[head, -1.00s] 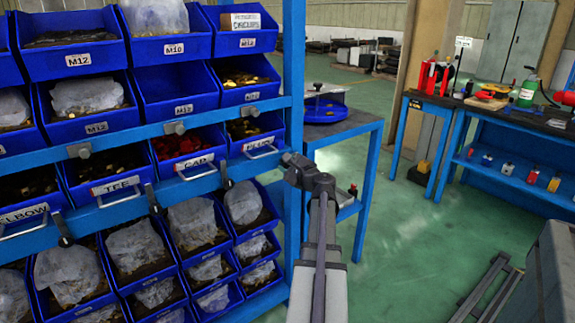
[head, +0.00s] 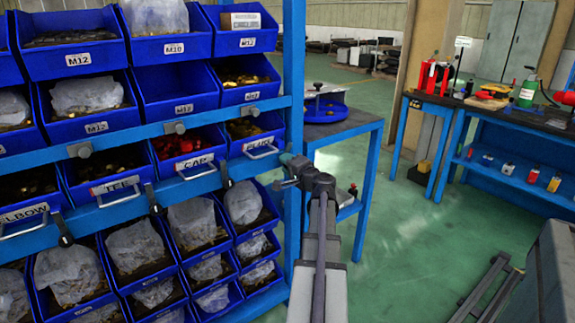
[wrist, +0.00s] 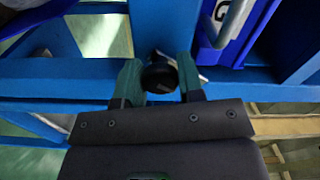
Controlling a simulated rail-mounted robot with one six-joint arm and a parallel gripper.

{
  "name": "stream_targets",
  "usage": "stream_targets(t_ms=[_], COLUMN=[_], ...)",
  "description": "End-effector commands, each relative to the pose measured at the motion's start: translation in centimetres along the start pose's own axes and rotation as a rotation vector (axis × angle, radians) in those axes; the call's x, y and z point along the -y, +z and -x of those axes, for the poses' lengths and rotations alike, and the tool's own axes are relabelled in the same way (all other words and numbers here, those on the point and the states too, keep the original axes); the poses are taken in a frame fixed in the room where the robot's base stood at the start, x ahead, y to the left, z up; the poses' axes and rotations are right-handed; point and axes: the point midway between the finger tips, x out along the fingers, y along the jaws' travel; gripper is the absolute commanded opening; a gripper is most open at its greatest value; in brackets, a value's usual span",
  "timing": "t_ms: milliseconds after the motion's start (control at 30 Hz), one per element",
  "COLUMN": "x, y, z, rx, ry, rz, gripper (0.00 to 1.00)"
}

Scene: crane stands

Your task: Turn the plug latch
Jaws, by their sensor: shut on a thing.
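The plug latch (wrist: 158,77) shows in the wrist view as a dark round knob against a blue rail. My gripper (wrist: 158,88) has its two teal fingers on either side of the knob, closed on it. In the head view my gripper (head: 290,162) is at the right end of the rack's lower rail, below the bin (head: 257,144) to the right of the CAP bin. How far the latch is turned cannot be told.
The blue rack's upright (head: 294,70) stands close to my gripper. Other dark latches (head: 227,171) hang along the rail.

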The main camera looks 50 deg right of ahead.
Motion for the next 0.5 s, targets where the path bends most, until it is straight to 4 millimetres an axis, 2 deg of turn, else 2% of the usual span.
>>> stream_targets(t_ms=[200, 500], x=[-0.04, -0.06], y=[0.02, 0.02], z=[0.03, 0.03], rx=[0.000, 0.001], ry=[0.000, 0.000], rz=[0.189, 0.381], gripper=[0.11, 0.11])
